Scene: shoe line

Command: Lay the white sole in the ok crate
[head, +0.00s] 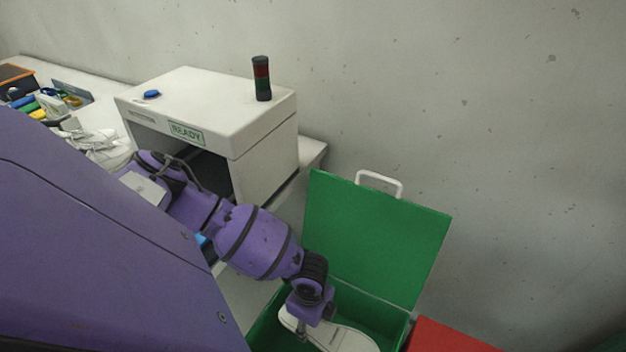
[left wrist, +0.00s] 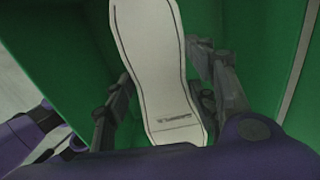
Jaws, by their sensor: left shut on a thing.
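The white sole (head: 345,339) is in the left gripper (head: 302,330), inside the opening of the green crate (head: 378,312). The left wrist view shows the sole (left wrist: 148,55) lengthwise between the two dark fingers of the left gripper (left wrist: 160,90), with green crate walls (left wrist: 255,40) around it. The crate's green lid (head: 375,240) stands open at the back, with a white handle on its top edge. I cannot tell whether the sole touches the crate floor. My right gripper is not in view.
A white machine (head: 210,110) with a READY label and a dark signal tower (head: 261,78) stands left of the crate. A red surface (head: 447,337) is just right of the crate. A cluttered bench (head: 95,105) is at far left.

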